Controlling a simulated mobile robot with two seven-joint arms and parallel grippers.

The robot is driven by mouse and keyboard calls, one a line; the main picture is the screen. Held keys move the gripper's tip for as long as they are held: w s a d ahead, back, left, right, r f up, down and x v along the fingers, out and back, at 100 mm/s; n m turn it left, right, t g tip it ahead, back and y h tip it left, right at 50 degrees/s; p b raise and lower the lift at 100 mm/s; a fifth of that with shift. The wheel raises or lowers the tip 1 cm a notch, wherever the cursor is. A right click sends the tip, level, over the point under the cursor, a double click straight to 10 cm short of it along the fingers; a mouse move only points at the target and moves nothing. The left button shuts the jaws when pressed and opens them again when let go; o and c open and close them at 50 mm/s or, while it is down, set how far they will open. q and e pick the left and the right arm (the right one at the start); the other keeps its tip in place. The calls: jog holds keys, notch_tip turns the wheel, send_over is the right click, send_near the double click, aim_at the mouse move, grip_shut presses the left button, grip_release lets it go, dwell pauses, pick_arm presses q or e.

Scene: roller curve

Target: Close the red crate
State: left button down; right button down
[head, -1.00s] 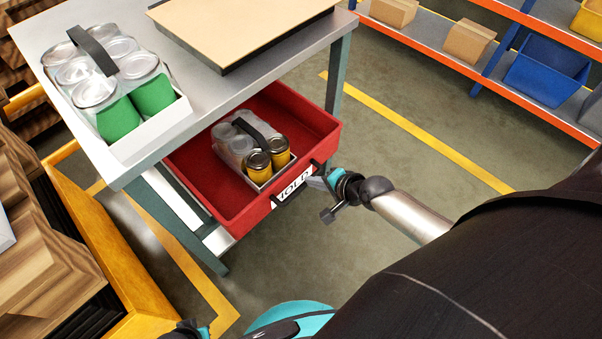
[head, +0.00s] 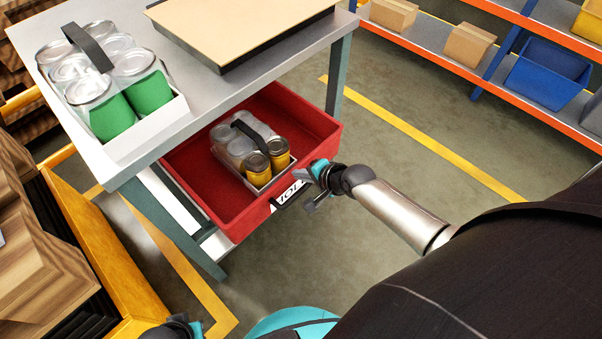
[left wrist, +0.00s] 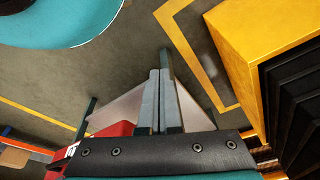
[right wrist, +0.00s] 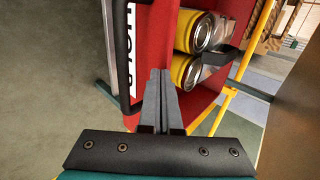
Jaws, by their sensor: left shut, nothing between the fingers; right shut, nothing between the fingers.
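The red crate (head: 235,222) sticks out like a drawer from under the grey table's top. It is open at the top, with a white label and a dark handle on its front. Inside it stands a carrier (head: 258,179) of jars, two with yellow contents in front. My right gripper (head: 310,181) is shut and empty at the right part of the crate's front. In the right wrist view its fingertips (right wrist: 158,77) overlap the crate's front rim beside the label; contact is unclear. My left gripper (left wrist: 160,80) is shut and empty, low and away from the crate, mostly cut off in the head view.
The grey table (head: 215,92) carries a carrier (head: 178,112) of jars with green contents and a tan-topped board (head: 235,25). A yellow-framed rack (head: 90,235) stands at the left. Shelves with a blue bin (head: 547,72) stand at the upper right. The floor before the crate is clear.

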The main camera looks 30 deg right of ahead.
jog(key=w, duration=0.2)
jog(key=w+a, duration=0.1)
jog(key=w, duration=0.1)
jog(key=w+a, duration=0.1)
jog(key=w, duration=0.1)
jog(key=shift+w+a+b, duration=0.2)
jog(key=shift+w+b, duration=0.2)
jog(key=shift+w+a, duration=0.1)
jog(key=shift+w, duration=0.05)
pick_arm(q)
jog(key=shift+w+d+r, duration=0.1)
jog(key=shift+w+r, duration=0.1)
jog(key=shift+r, duration=0.5)
pick_arm(e)
jog(key=shift+r, duration=0.1)
